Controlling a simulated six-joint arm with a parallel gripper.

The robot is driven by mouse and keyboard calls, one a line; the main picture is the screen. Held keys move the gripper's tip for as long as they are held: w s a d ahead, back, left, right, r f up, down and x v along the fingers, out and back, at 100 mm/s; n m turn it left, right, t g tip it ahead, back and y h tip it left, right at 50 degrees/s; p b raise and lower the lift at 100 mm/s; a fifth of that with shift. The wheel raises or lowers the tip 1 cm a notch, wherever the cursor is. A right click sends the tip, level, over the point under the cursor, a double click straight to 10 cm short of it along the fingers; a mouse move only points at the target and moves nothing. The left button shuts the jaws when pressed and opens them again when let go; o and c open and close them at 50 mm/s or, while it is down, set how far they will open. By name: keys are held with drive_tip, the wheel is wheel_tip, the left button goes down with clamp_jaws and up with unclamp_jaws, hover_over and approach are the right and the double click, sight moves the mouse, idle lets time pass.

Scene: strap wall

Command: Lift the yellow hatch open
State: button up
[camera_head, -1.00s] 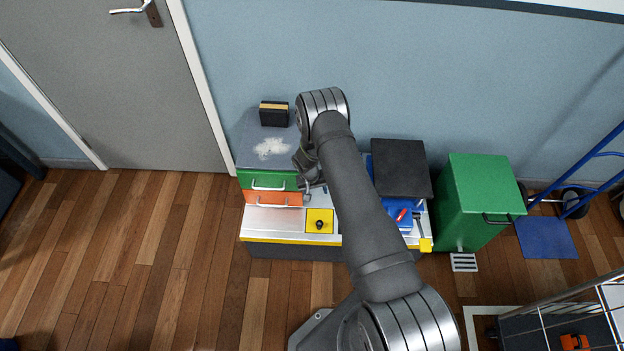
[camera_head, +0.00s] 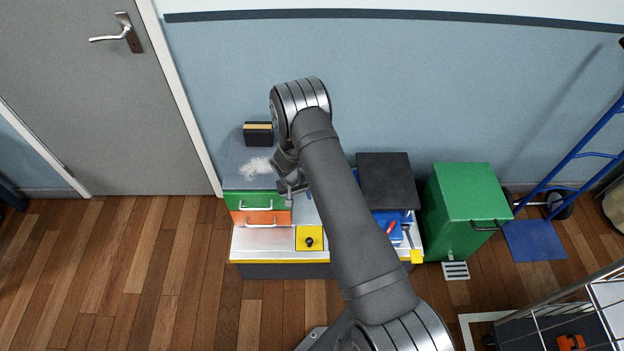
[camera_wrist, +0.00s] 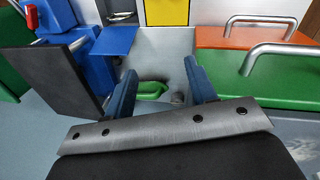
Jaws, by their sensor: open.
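The yellow hatch (camera_head: 309,238) is a flat square panel with a dark knob, set in the metal worktop right of the drawers. It looks shut. In the wrist view only part of the yellow hatch (camera_wrist: 167,12) shows at the top edge, and its knob is out of view. My gripper (camera_head: 293,186) is behind the hatch, toward the wall, beside the green and orange drawers. My arm partly covers it. In the wrist view my gripper (camera_wrist: 160,68) has its two blue fingers spread apart, with nothing held. The hatch lies beyond the fingertips, apart from them.
A green drawer (camera_head: 256,201) sits above an orange drawer (camera_head: 261,218), both with bar handles, left of my gripper. A black board (camera_head: 385,180) and blue parts stand to the right. A green object (camera_wrist: 150,95) lies low between the fingers. A green bin (camera_head: 462,195) stands farther right.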

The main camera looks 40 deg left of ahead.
sight(309, 239)
drive_tip(key=shift+f, duration=0.1)
wheel_tip(309, 239, down, 17)
drive_tip(key=w+d, duration=0.1)
drive_tip(key=w, duration=0.1)
drive_tip(key=shift+w+d, duration=0.35)
drive_tip(key=shift+d, duration=0.05)
idle(0.4)
drive_tip(key=shift+r, duration=0.2)
wheel_tip(309, 239, up, 16)
drive_tip(key=s+a+r, duration=0.1)
drive_tip(key=s+a, duration=0.1)
drive_tip(key=s, duration=0.1)
drive_tip(key=w+d+f, duration=0.2)
drive_tip(key=w+f, duration=0.1)
drive_tip(key=f, duration=1.5)
drive_tip(key=s+d+f, duration=0.2)
drive_tip(key=s+d, duration=0.1)
drive_tip(key=s+d+f, duration=0.1)
drive_tip(key=shift+s+d+f, duration=0.3)
drive_tip(key=shift+s+d, duration=0.05)
drive_tip(key=shift+d, duration=0.05)
drive_tip(key=shift+s+d+f, duration=0.1)
drive_tip(key=shift+f, duration=0.15)
